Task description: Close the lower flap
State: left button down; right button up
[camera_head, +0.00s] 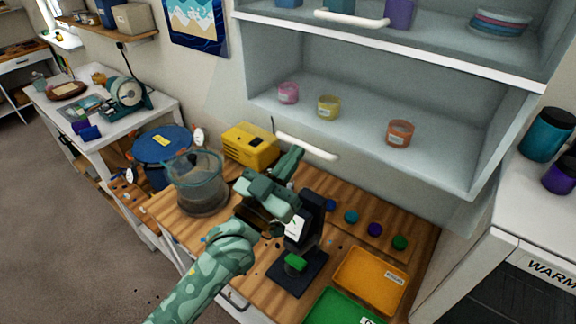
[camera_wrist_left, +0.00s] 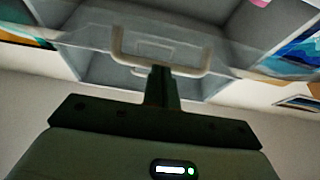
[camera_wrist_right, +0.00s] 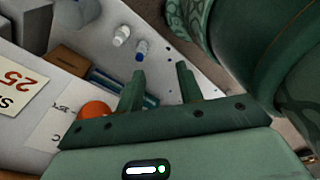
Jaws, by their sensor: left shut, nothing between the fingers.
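The lower flap is a clear pane whose edges are hard to make out in the head view. Its white bar handle (camera_head: 307,146) shows below the cabinet's lower shelf, and the flap seems to stand out from the cabinet front. In the left wrist view the U-shaped handle (camera_wrist_left: 160,68) crosses just beyond my shut fingers. My left gripper (camera_head: 297,154) is shut and empty, its tip close to the handle; I cannot tell whether they touch. My right gripper (camera_wrist_right: 158,88) is open and empty in the right wrist view, and does not show in the head view.
Pink, yellow and orange jars stand on the lower shelf (camera_head: 340,135). Below are a yellow box (camera_head: 250,145), a clear pot (camera_head: 200,185), a black stand (camera_head: 300,250) and an orange tray (camera_head: 370,280) on the wooden worktop. A second handle (camera_head: 350,18) is above.

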aim_at(314, 161)
pick_arm(q)
jog(key=w+d+f+t+b, duration=0.1)
jog(key=w+f+b, duration=0.1)
jog(key=b, duration=0.3)
jog(key=w+d+f+t+h+b, duration=0.1)
jog(key=w+d+f+b, duration=0.1)
jog(key=b, duration=0.4)
jog(key=w+d+f+t+h+b, duration=0.1)
jog(key=w+f+b, duration=0.1)
jog(key=b, duration=0.4)
jog(key=shift+w+d+f, duration=0.1)
jog(key=shift+w+d, duration=0.2)
jog(key=shift+d, duration=0.1)
jog(key=shift+w+d+f+b, duration=0.15)
jog(key=shift+w+d+b, duration=0.15)
jog(key=shift+w+d, duration=0.3)
jog(key=shift+a, duration=0.15)
